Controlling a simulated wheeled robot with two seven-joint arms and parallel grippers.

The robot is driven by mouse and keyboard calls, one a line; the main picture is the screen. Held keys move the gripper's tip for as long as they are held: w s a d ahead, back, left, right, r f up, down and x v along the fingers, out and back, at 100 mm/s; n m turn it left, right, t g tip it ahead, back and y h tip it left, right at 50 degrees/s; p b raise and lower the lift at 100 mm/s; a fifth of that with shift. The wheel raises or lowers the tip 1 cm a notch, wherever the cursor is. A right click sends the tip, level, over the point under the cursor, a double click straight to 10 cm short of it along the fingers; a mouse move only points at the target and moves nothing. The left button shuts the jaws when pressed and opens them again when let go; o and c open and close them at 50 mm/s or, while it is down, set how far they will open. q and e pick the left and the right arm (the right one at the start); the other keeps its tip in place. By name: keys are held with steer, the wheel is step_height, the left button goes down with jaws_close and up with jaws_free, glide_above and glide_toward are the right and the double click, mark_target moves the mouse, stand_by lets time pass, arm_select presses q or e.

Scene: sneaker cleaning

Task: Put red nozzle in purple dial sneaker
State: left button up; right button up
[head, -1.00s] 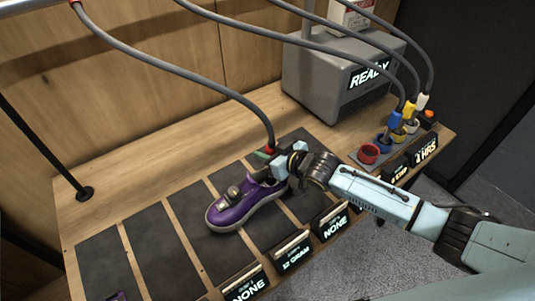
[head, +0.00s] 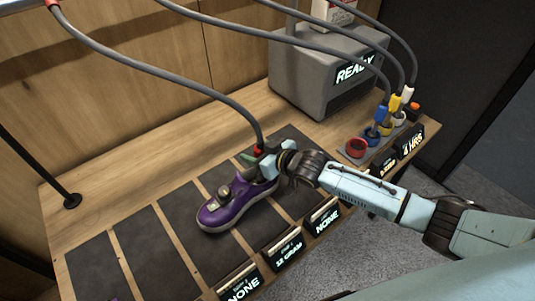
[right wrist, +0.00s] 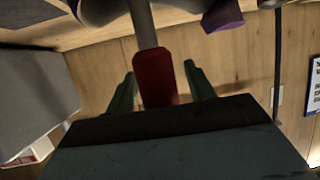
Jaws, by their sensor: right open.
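The purple sneaker (head: 236,211) with a dial (head: 223,192) on top lies on a dark mat strip in the middle of the bench. The red nozzle (head: 258,152), on the end of a grey hose, is at the sneaker's heel opening. It also shows in the right wrist view (right wrist: 154,78), between my two green fingers. My right gripper (head: 262,161) is open around the nozzle, with gaps visible beside it. The gripper hides the nozzle's lower end, so I cannot tell how deep it sits in the sneaker. My left gripper is not in view.
A grey box with a READY screen (head: 355,70) stands at the back right. Blue (head: 379,114), yellow (head: 394,104) and white (head: 407,94) nozzles sit in holders; the red holder (head: 356,148) is empty. Label signs line the front edge. Mats at left are mostly clear.

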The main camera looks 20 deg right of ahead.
steer(key=v, duration=1.2)
